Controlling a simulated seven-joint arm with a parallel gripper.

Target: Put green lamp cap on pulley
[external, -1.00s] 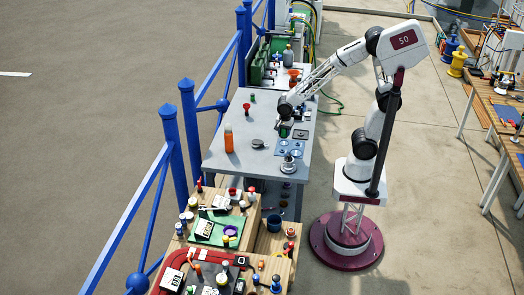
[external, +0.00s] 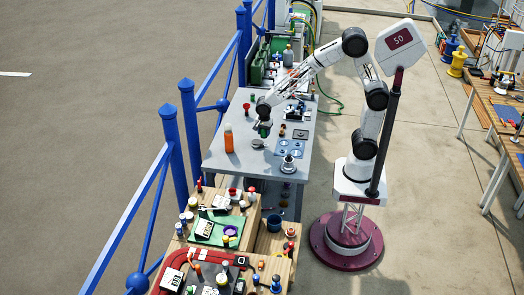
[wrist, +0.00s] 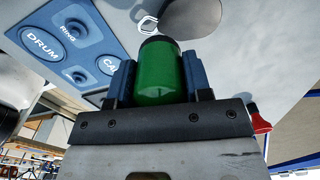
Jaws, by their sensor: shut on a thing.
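The green lamp cap (wrist: 158,72) is a green cylinder with a dark end. It sits between the blue fingers of my gripper (wrist: 160,82) in the wrist view, and my gripper is shut on it. In the external view my gripper (external: 264,130) is low over the grey table, with the green cap just below it. A small flat grey metal piece (external: 258,143), which looks like the pulley, lies on the table just below the cap. I cannot tell whether the cap touches it.
A blue labelled panel (external: 289,148) lies to the right on the grey table (external: 222,160). An orange bottle (external: 229,138) stands to the left and a red-topped piece (external: 246,108) behind it. A round metal fitting (external: 288,163) is at front right. The table's front left is clear.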

